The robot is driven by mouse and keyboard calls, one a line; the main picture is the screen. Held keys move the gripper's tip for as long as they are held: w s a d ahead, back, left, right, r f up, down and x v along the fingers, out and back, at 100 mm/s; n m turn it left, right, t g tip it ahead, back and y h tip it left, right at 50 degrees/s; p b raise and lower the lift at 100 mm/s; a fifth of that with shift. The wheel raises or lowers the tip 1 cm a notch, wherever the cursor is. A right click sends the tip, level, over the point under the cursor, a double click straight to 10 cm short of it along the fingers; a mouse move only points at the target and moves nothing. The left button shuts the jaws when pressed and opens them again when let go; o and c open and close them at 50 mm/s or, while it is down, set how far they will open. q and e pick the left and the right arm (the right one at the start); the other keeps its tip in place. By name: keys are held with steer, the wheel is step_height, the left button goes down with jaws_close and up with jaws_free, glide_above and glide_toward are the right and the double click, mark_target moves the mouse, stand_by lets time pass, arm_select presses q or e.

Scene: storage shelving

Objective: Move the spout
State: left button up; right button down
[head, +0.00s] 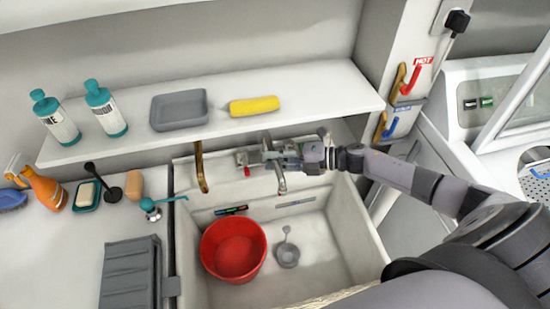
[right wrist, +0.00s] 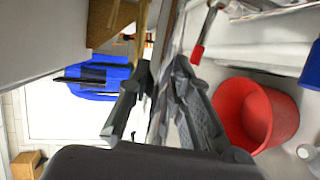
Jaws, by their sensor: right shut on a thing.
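The metal spout (head: 281,182) hangs over the back edge of the sink in the head view, its end bent downward. My right gripper (head: 277,156) reaches in from the right at the tap and is shut on the spout. In the right wrist view its two dark fingers (right wrist: 162,70) stand on either side of a narrow grey metal strip, which appears to be the spout. The fingers hide part of the tap body behind them. My left gripper is not in view.
A shelf (head: 310,92) above the tap carries a yellow bottle (head: 254,106), a grey tray (head: 180,110) and two teal-capped bottles.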

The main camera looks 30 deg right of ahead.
stand_by(0.5)
steer(key=shift+w+a+r+m+t+h+p, duration=0.1)
steer(key=shift+a+r+m+t+h+p, duration=0.1)
steer(key=shift+a+m+t+h+p, duration=0.55)
steer(key=shift+w+a+m+t+h+p, duration=0.3)
steer(key=shift+a+m+t+h+p, duration=0.25)
steer(key=shift+p, duration=0.3)
steer(key=shift+w+a+f+m+t+h+p, duration=0.1)
steer(key=shift+w+a+m+t+h, duration=0.55)
steer(key=shift+m+h, duration=0.35)
steer(key=shift+w+a+f+m+t+h+p, duration=0.1)
steer(key=shift+w+a+m+t+h, duration=0.3)
steer(key=shift+w+a+m+h, duration=0.6)
steer(key=shift+w+a+m+t+h+p, duration=0.1)
steer(key=shift+w+a+m+t+h, duration=0.4)
steer(key=shift+h, duration=0.8)
steer(key=shift+s+a, duration=0.1)
steer(key=shift+s, duration=0.05)
steer(key=c, duration=1.4)
jaws_free()
steer(key=shift+c, duration=0.2)
